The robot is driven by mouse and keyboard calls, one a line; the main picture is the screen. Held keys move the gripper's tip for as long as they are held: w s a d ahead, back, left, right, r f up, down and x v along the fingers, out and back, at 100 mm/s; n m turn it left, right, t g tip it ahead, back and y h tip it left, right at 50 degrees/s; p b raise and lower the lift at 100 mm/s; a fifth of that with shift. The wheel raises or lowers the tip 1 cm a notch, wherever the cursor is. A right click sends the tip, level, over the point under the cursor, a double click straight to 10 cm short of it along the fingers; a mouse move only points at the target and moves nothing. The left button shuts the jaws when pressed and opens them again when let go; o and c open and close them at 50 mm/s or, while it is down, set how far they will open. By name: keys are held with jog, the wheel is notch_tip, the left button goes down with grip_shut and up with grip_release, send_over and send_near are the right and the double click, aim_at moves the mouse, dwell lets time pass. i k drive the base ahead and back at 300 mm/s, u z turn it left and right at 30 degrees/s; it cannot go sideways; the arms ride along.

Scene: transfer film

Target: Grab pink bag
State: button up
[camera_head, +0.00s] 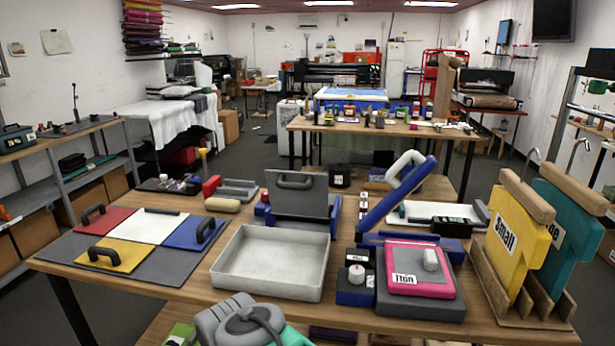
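A flat pink item (402,259), which looks like the pink bag, lies on a dark grey pad or platen (421,308) on the right half of the near table. It carries a white label (404,279) with dark lettering, and a small whitish block (430,260) rests on its surface. Grey rounded parts of my arm show at the bottom edge, left of centre and well to the left of the pink item. My gripper's fingers are not visible, so I cannot see what they hold.
A blue clamshell press (398,195) stands open behind the pink item. An empty grey tray (268,292) lies left of it. Small dark boxes (356,290) sit close beside it. Yellow (518,238) and teal (572,250) boards stand in a rack at right. Coloured handled panels (115,255) lie left.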

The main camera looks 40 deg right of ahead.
aim_at(416, 268)
jog(key=z, duration=1.75)
jog(key=k, duration=1.3)
jog(key=u, duration=0.8)
jog(key=i, duration=1.45)
jog(key=z, duration=0.75)
